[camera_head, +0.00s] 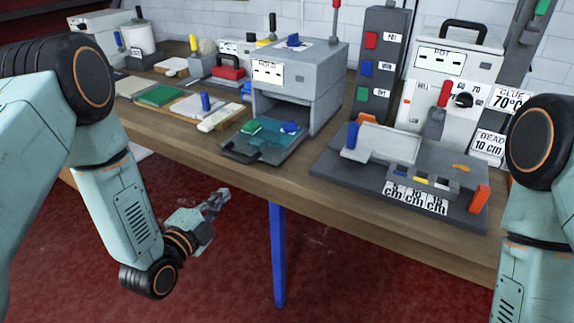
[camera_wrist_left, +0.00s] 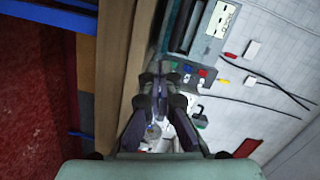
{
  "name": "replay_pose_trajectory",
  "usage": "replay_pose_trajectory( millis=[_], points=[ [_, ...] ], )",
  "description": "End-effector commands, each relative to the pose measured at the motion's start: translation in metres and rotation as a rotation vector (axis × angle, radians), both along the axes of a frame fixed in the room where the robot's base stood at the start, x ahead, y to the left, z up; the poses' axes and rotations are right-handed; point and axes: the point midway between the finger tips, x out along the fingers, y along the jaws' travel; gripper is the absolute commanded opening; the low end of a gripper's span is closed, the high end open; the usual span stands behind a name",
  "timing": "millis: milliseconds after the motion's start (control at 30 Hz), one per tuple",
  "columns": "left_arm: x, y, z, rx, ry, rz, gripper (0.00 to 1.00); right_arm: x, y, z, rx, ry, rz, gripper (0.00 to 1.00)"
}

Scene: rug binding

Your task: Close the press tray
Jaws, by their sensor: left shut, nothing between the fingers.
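The press (camera_head: 300,75) is a grey box on the wooden bench, with an open front slot. Its tray (camera_head: 262,150) is pulled out at the front and lies low, with a dark handle (camera_head: 240,152) at its near left end. A teal piece (camera_head: 258,128) and a blue knob (camera_head: 289,127) are on the tray. My left gripper (camera_head: 217,200) is shut and empty, in front of the bench edge, below and apart from the tray. In the left wrist view its fingers (camera_wrist_left: 157,85) show close together. My right gripper is out of view.
A dark board with a fixture (camera_head: 410,165) stands right of the press. A green pad (camera_head: 160,95) and a white board (camera_head: 195,106) lie to the left. A blue leg (camera_head: 277,255) stands under the bench edge (camera_head: 350,222). The red floor in front is clear.

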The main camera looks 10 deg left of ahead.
Motion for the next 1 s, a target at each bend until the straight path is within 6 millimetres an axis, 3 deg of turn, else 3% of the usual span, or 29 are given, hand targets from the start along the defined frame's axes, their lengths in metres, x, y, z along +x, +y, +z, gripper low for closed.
replay_pose_trajectory(
  millis=[133,367,567,1000],
  points=[
    [-0.013,-0.024,0.020,0.127,-0.123,-0.133,0.00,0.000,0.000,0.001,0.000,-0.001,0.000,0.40],
    [-0.011,-0.022,0.026,0.231,-0.184,-0.141,0.00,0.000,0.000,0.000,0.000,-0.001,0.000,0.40],
    [0.014,-0.032,0.026,0.234,-0.187,-0.144,0.00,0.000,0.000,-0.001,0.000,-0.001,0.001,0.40],
    [0.090,-0.064,0.026,0.231,-0.184,-0.145,0.00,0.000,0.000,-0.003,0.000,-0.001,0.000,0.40]
  ],
)
